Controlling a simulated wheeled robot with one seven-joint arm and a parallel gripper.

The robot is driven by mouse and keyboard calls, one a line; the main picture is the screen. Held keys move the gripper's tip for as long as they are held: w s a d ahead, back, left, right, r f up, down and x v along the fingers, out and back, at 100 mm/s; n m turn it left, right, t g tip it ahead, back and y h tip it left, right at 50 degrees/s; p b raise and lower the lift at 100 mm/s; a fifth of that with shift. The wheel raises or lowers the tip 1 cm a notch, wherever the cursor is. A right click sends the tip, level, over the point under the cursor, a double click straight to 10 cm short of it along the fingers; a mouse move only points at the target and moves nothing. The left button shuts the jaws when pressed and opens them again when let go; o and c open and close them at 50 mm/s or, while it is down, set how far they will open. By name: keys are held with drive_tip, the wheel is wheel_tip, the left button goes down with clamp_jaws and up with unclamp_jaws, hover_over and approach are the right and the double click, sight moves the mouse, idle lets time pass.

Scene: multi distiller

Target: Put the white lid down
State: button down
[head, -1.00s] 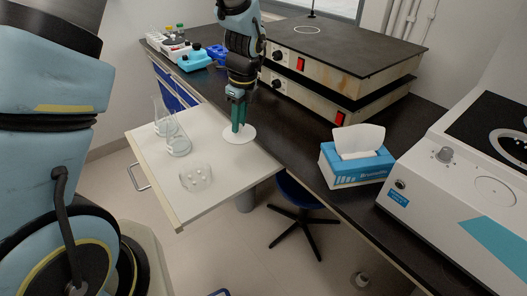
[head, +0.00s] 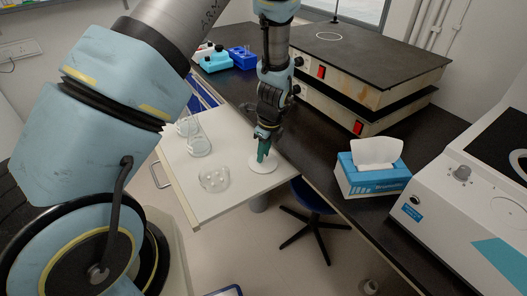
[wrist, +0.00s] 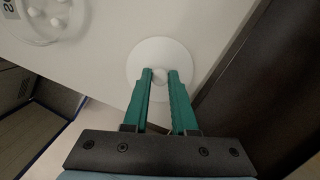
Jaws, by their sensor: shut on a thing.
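The white lid (head: 263,164) is a round disc with a small knob. It is at the right part of the white pull-out board (head: 224,203). In the wrist view the lid (wrist: 142,60) shows beyond my fingers, with its knob between the green fingertips. My gripper (head: 263,153) points down and is shut on the lid's knob; it also shows in the wrist view (wrist: 160,76). The lid is on or just above the board; I cannot tell which.
A clear glass dish (head: 214,180) with small white pieces sits on the board, left of the lid. Glass flasks (head: 199,146) stand behind it. A blue tissue box (head: 372,170) and hotplates (head: 345,100) stand on the dark bench. The board's front area is clear.

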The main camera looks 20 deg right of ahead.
sight(268, 164)
drive_tip(key=shift+f, duration=0.2)
drive_tip(key=c, duration=0.7)
unclamp_jaws()
drive_tip(key=shift+r, duration=0.1)
drive_tip(key=r+b, duration=0.1)
drive_tip(key=r, duration=0.3)
drive_tip(key=s+r+b, duration=0.1)
drive_tip(key=r, duration=0.3)
drive_tip(key=d+r+b, duration=0.1)
drive_tip(key=r, duration=0.3)
drive_tip(key=shift+s+r, duration=0.1)
drive_tip(key=shift+s, duration=0.15)
